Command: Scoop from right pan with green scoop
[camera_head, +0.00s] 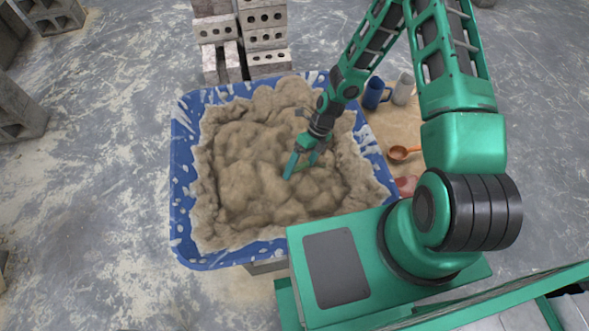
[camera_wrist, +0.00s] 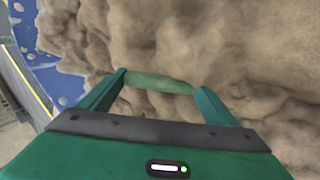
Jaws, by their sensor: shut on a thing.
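A blue tub (camera_head: 182,190) filled with lumpy tan mortar (camera_head: 245,150) stands in the middle of the head view. It is the only tub I can make out; its blue wall also shows in the wrist view (camera_wrist: 72,72). My gripper (camera_head: 302,166) reaches down over the mortar, right of the tub's middle. It is shut on the green scoop (camera_wrist: 160,82), a pale green bar between the fingertips in the wrist view. The scoop's bowl is not visible, and I cannot tell whether it is in the mortar.
Right of the tub, a tan board (camera_head: 392,126) holds a blue mug (camera_head: 374,93), a pale mug (camera_head: 403,89) and an orange scoop (camera_head: 400,153). A reddish thing (camera_head: 405,185) is partly hidden by my arm. Grey blocks (camera_head: 265,38) stand behind the tub.

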